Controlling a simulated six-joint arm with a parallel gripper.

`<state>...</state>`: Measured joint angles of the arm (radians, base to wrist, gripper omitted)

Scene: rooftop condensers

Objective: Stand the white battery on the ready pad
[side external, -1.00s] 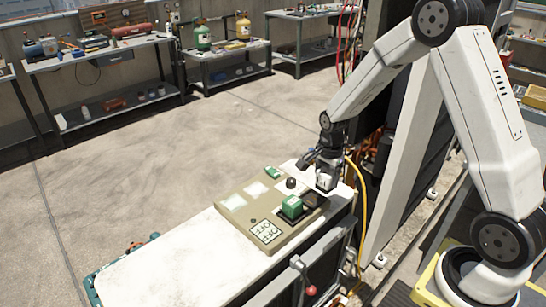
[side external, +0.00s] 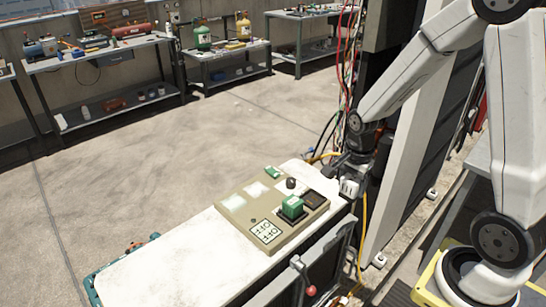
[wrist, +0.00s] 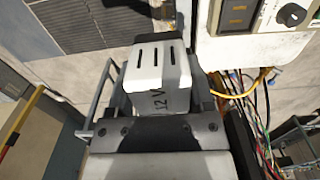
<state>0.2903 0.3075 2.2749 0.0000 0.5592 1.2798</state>
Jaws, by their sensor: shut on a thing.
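My gripper (side external: 354,172) is shut on the white battery (side external: 349,188), just off the right end of the white bench. In the wrist view the battery (wrist: 158,75) sits between the fingers, with three dark slots and "12 V" lettering. A beige board (side external: 235,208) lies on the bench. It carries two pale square pads (side external: 256,190), a green block standing in a dark holder (side external: 291,207), an empty dark recess (side external: 314,199) and a black knob (side external: 291,183). I cannot tell which spot is the ready pad.
A printed label (side external: 265,232) is on the board's front part. A small green block (side external: 272,172) lies at its far edge. Cables and a yellow hose (side external: 364,235) hang beside the bench's right end. The bench's left part (side external: 165,260) is clear.

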